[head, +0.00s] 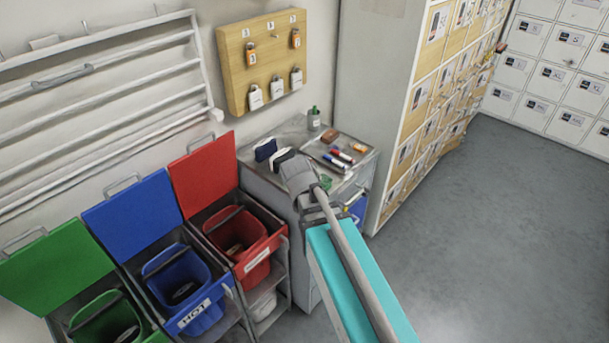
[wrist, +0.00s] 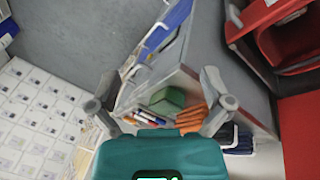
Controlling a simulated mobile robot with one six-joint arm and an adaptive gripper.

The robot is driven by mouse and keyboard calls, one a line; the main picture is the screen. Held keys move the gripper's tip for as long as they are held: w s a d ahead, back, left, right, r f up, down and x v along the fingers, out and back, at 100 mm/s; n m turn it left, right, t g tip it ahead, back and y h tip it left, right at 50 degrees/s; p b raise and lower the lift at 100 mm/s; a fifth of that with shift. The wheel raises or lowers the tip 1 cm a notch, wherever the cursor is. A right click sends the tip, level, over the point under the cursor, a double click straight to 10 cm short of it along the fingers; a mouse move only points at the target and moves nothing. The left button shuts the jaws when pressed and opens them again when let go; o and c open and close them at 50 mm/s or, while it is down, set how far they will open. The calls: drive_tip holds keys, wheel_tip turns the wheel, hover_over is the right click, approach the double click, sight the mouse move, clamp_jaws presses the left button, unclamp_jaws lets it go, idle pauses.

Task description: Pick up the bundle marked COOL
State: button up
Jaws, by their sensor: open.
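I cannot make out a bundle marked COOL in either view. The bins stand at the lower left of the head view: a green bin (head: 93,318), a blue bin (head: 160,268) labelled HOT, and a red bin (head: 253,270) whose label I cannot read. Dark items lie inside, too dim to identify. My gripper (head: 297,172) is in front of the grey cabinet top in the head view, partly hiding it. In the wrist view my gripper (wrist: 158,92) has its fingers spread wide. No held object shows between them.
The cabinet top (head: 292,128) holds dark blue items (head: 265,149), a tray (head: 318,152) with markers, and a bottle (head: 313,118). The wrist view shows a green block (wrist: 169,101) and orange items (wrist: 190,118). Lockers (head: 550,75) stand right. The floor (head: 480,220) at right is clear.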

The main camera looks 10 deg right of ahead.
drive_tip(key=w+a+r+m+t+h+b, duration=0.1)
drive_tip(key=w+a+m+t+h+b, duration=0.2)
drive_tip(key=w, duration=0.5)
drive_tip(key=w+a+r+m+t+h+b, duration=0.1)
drive_tip(key=w+a+m+t+h+b, duration=0.3)
drive_tip(key=w+a, duration=0.2)
drive_tip(key=w, duration=0.2)
drive_tip(key=shift+w+a+m+h+b, duration=0.3)
drive_tip(key=shift+w+a+b, duration=0.05)
drive_tip(key=shift+a+b, duration=0.05)
drive_tip(key=shift+f, duration=0.1)
drive_tip(key=shift+b+x, duration=1.65)
drive_tip(key=shift+x, duration=2.65)
drive_tip(key=shift+b+x, duration=1)
drive_tip(key=shift+x, duration=1.6)
